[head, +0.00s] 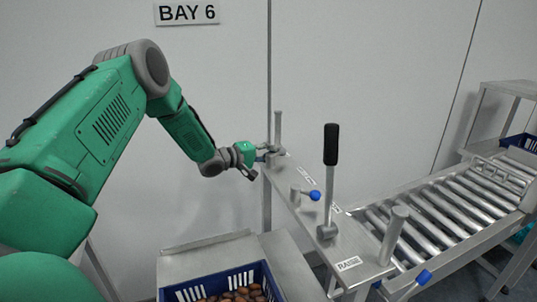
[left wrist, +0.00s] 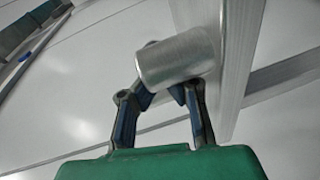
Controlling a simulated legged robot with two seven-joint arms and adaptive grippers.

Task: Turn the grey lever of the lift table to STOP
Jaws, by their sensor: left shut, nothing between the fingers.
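The lever (head: 328,192) has a grey shaft and a black grip. It stands nearly upright on the narrow metal plate (head: 301,208), near its front end, close to a label (head: 348,264) that reads RAISE. Two more labels lie farther back on the plate, too small to read. My left gripper (head: 262,153) is shut and empty at the plate's far end, beside a grey post (head: 278,127) and well behind the lever. In the left wrist view a grey metal cylinder (left wrist: 177,60) overlaps the fingertips; contact cannot be told. My right gripper is out of view.
A blue-knobbed handle (head: 308,193) sits mid-plate, between the far post and the lever. Another metal post (head: 394,234) stands at the front right. A roller conveyor (head: 440,213) runs right. A blue crate (head: 190,291) of dates is at the bottom. The wall is behind.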

